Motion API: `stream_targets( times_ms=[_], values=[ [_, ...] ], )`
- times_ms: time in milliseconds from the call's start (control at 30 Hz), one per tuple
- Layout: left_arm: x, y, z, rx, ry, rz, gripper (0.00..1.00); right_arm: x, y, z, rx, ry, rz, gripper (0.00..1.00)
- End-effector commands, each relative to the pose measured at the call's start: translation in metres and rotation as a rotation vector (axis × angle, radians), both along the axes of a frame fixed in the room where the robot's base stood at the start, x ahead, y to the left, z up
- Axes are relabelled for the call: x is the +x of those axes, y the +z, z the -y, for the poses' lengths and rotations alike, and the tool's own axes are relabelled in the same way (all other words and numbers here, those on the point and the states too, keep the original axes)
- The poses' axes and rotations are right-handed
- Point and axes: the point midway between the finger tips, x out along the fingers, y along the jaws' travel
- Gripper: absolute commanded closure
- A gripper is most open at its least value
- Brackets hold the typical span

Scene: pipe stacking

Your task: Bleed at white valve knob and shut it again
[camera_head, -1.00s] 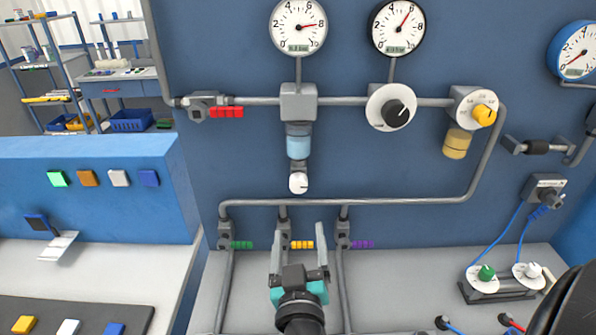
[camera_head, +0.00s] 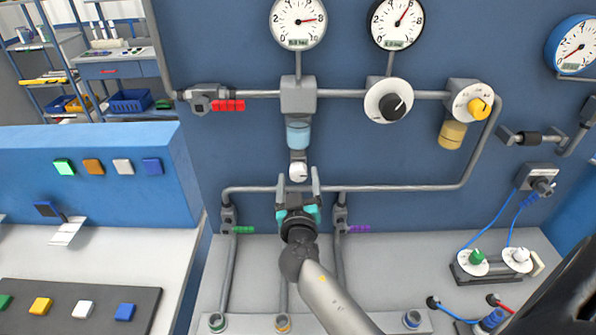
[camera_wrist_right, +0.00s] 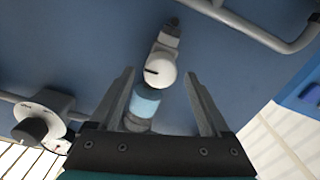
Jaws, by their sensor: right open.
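The white valve knob (camera_head: 298,172) sits below the light-blue filter bowl (camera_head: 298,134) on the blue wall panel. In the right wrist view the knob (camera_wrist_right: 160,70) shows a dark slot on its face, with the blue bowl (camera_wrist_right: 144,103) near it. My right gripper (camera_head: 299,182) is open just below and in front of the knob. In the wrist view its fingers (camera_wrist_right: 160,85) are spread on either side of the knob and bowl, with nothing held. I cannot tell the remaining depth to the knob. My left gripper does not show.
A horizontal grey pipe (camera_head: 400,187) runs just behind my right gripper. A black knob (camera_head: 396,105) and a yellow knob (camera_head: 478,106) sit to the right. A red-handled valve (camera_head: 228,105) is at upper left. Green (camera_head: 243,230) and purple (camera_head: 359,229) valve handles are below.

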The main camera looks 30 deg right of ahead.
Motion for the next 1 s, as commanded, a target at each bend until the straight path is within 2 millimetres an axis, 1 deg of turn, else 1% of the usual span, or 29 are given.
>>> stream_targets(
  times_ms=[33,200,533,567,1000],
  values=[
    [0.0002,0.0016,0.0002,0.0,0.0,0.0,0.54,0.0049,0.0011,0.0027,-0.001,0.0,0.0,0.19],
    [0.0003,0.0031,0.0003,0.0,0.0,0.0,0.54,0.0131,0.0002,0.0079,0.0,0.001,0.0,0.19],
    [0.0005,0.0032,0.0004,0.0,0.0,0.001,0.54,0.0147,-0.0003,0.009,0.0,0.001,0.0,0.19],
    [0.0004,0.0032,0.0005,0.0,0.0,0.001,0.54,0.0146,-0.0003,0.0089,0.0,0.001,0.0,0.21],
    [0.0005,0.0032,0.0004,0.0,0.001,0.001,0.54,0.0144,-0.0004,0.0086,0.001,0.001,-0.001,0.71]
  ],
)
